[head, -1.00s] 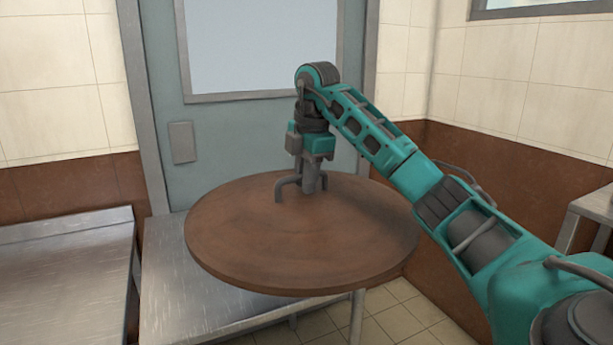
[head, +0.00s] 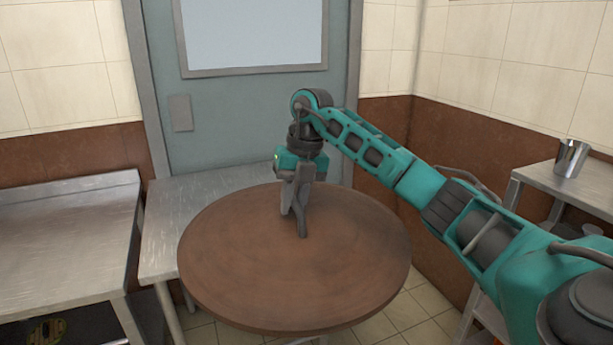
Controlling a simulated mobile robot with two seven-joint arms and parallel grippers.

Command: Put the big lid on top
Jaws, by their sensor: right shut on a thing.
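The big lid (head: 250,275) is a wide, round, flat brown disc in the middle of the head view. Its grey handle (head: 303,225) stands up from the top, seen nearly end-on and partly covered by my gripper. My right gripper (head: 297,205) points down from above and is shut on this handle. The lid is about level, held out in front of me and overlapping a steel table in the picture. What lies directly beneath the lid is hidden. No stockpot shows clearly. My left gripper is not in view.
A steel counter (head: 60,230) stands at the left and a low steel table (head: 160,240) behind the lid. A steel shelf (head: 550,182) at the right carries a metal cup (head: 571,158). A grey door (head: 250,130) is at the back. Tiled floor shows below.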

